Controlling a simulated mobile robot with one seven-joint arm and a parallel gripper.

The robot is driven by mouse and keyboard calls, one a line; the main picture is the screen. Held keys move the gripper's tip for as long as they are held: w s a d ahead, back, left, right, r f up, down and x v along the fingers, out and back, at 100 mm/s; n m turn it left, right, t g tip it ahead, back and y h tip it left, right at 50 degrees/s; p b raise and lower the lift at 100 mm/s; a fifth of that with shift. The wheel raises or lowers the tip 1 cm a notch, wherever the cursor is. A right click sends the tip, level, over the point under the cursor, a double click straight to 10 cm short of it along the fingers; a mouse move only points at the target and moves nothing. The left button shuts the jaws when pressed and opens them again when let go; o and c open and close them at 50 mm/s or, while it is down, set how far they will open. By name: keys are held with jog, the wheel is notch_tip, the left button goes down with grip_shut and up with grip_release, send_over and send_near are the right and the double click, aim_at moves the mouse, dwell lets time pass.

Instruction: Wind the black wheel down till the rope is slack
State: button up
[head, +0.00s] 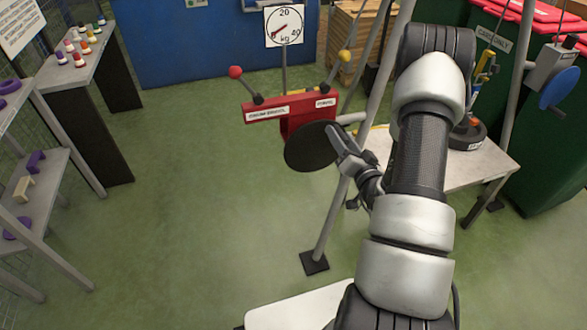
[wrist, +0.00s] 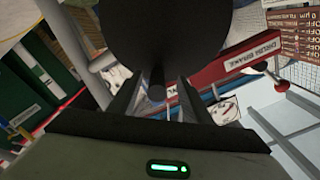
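The black wheel (head: 308,150) is a flat dark disc below a red labelled bar on a post. My gripper (head: 338,140) is at the wheel's right side. In the wrist view the wheel (wrist: 170,35) fills the top, and a short dark knob (wrist: 157,82) stands out from it. My gripper (wrist: 161,88) has its fingers apart, one each side of the knob, with gaps showing; whether they touch it I cannot tell. A thin rope (head: 495,28) runs down to a yellow hook block (head: 484,68) above a dark round weight (head: 468,136). Its tension is unclear.
The red bar (head: 290,106) carries levers with a red ball (head: 235,72) and a yellow ball (head: 344,56). A kg dial (head: 284,25) stands behind. A blue wheel (head: 559,88) is at right. Grey frame legs (head: 332,222) stand near my arm. Green floor at left is clear.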

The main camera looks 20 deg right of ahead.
jog(key=shift+s+d+f, duration=0.1)
jog(key=shift+s+d, duration=0.05)
jog(key=shift+s, duration=0.3)
jog(key=s+b, duration=0.2)
jog(key=s, duration=0.5)
jog(key=shift+s+b, duration=0.15)
jog(key=shift+b, duration=0.25)
